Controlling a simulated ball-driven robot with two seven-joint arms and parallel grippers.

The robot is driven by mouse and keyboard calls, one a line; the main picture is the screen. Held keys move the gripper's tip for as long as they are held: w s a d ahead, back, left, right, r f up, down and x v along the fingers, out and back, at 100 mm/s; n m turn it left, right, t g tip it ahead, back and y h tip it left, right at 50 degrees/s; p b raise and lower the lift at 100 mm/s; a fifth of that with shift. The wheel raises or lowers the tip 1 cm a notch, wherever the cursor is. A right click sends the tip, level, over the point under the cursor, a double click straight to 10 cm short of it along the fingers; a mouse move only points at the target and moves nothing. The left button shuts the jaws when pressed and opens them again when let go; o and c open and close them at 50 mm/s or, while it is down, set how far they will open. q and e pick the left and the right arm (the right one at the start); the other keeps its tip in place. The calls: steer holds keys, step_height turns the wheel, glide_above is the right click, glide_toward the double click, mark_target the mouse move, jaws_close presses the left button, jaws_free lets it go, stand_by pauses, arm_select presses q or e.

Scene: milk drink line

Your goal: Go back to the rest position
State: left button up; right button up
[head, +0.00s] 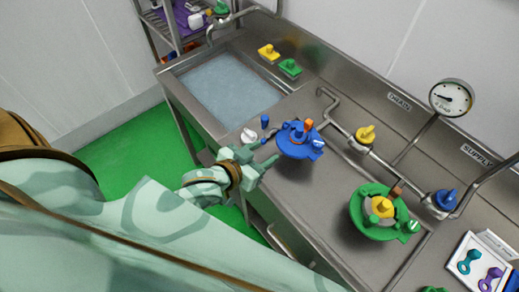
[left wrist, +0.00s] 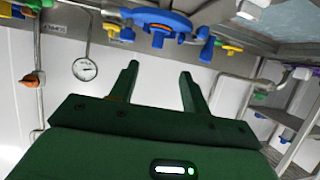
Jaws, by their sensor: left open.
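My left gripper (head: 263,158) is at the front edge of the steel counter, just left of a round blue fitting (head: 292,151) with orange and blue knobs. Its fingers are apart with nothing between them. In the left wrist view, the two dark green fingers of my left gripper (left wrist: 160,72) stand wide apart and empty. The blue fitting (left wrist: 160,20) shows upside down beyond the fingertips, apart from them. My right gripper is not in view.
A water-filled sink (head: 225,92) is at the counter's left. A white piece (head: 249,135) and a green fitting (head: 380,218) stand on the counter. Pipes and a gauge (head: 451,97) run along the back. A white tray (head: 463,252) is at lower right. Green floor (head: 125,150) is open at left.

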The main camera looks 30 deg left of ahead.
arm_select(q)
steer(key=shift+s+a+r, duration=0.1)
steer(key=shift+s+r, duration=0.05)
steer(key=shift+s, duration=0.15)
steer(key=s+a+f+g+y+b, duration=0.1)
steer(key=s+a+f+g, duration=0.15)
steer(key=f, duration=0.65)
steer(key=s+a+f+m+g, duration=0.1)
steer(key=s+f, duration=0.3)
steer(key=f, duration=0.4)
steer(key=s+a+f+g+y+b, duration=0.15)
steer(key=s+f, duration=0.25)
steer(key=f, duration=0.5)
steer(key=s+f+g+b, duration=0.6)
steer(key=s+f+g, duration=0.1)
steer(key=s+f, duration=1.5)
steer(key=shift+s+a+y, duration=0.35)
steer(key=shift+s, duration=0.45)
